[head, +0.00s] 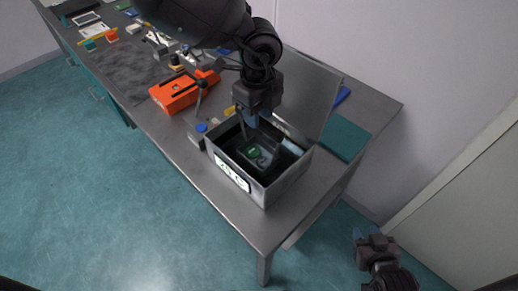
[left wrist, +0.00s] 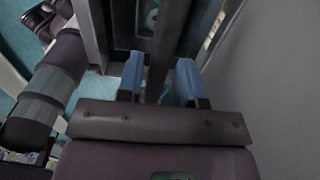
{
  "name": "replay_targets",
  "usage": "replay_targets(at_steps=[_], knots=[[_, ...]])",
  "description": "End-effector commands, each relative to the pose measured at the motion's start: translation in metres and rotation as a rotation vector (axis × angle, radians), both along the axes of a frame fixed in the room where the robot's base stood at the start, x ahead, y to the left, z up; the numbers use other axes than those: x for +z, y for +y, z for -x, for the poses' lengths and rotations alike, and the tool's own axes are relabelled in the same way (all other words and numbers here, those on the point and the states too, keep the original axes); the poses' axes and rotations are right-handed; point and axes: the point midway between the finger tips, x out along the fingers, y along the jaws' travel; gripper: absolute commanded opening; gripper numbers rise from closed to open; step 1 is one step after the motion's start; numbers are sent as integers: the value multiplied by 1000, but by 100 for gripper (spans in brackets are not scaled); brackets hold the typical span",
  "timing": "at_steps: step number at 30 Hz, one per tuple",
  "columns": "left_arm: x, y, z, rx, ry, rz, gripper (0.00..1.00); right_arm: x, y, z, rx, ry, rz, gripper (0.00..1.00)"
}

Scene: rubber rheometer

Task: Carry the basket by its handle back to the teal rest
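The dark basket (head: 262,154) sits inside an open grey metal box (head: 288,184) near the table's right end, with a green round item in it. A thin dark upright, apparently its handle (head: 242,128), rises toward my left gripper (head: 254,119). In the left wrist view, the blue fingers of my left gripper (left wrist: 160,84) stand apart with a dark bar between them; a gap shows, and contact is not clear. The teal rest (head: 343,138) is a flat pad on the table right of the box. My right gripper (head: 367,236) is empty, off the table, its fingers apparently apart.
An orange case (head: 183,91) and a small blue-topped item (head: 202,128) lie to the left. Several small objects fill the table's far left. The pad looks clear.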

Motion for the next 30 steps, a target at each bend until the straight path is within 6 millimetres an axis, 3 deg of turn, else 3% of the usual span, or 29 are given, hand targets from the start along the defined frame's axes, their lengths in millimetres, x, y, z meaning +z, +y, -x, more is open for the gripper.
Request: replay_targets(at_steps=[1,6,16,30], knots=[[0,0,0,0,0,0,26,-1,0,0,0,1,0,38],[0,0,0,0,0,0,0,-2,0,3,-2,6,0,38],[7,0,0,0,-1,1,0,0,-1,9,-5,15,0,38],[26,0,0,0,-1,0,0,17,0,0,-1,-8,-1,38]])
